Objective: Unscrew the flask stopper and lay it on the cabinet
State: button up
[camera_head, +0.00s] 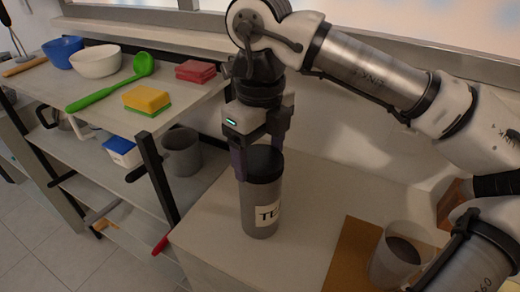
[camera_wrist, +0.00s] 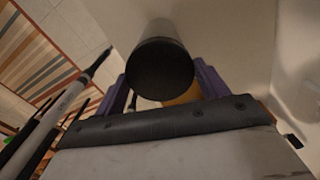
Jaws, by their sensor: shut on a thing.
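The flask (camera_head: 262,212) is a grey cylinder with a partly visible label. It stands upright on the light cabinet top (camera_head: 205,235). Its black stopper (camera_head: 263,163) sits on top of it. My gripper (camera_head: 258,165) points down from above, with its dark fingers on either side of the stopper, shut on it. In the wrist view the round black stopper (camera_wrist: 160,68) lies between the purple fingers, with the flask body (camera_wrist: 160,28) beyond it. Whether the threads are loose cannot be seen.
A brown board (camera_head: 350,255) with a cup (camera_head: 400,255) lies to the right on the cabinet. A shelf at left holds bowls (camera_head: 96,61), a green ladle (camera_head: 110,85), sponges (camera_head: 147,99) and a grey mug (camera_head: 181,152). Bare cabinet top shows around the flask.

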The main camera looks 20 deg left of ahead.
jog(key=n, duration=0.9)
jog(key=shift+r+n, duration=0.1)
jog(key=shift+n, duration=1.1)
jog(key=o, duration=0.4)
jog(key=c, duration=0.3)
jog(key=shift+r+p, duration=0.15)
jog(key=shift+p, duration=0.2)
jog(key=shift+r, duration=0.35)
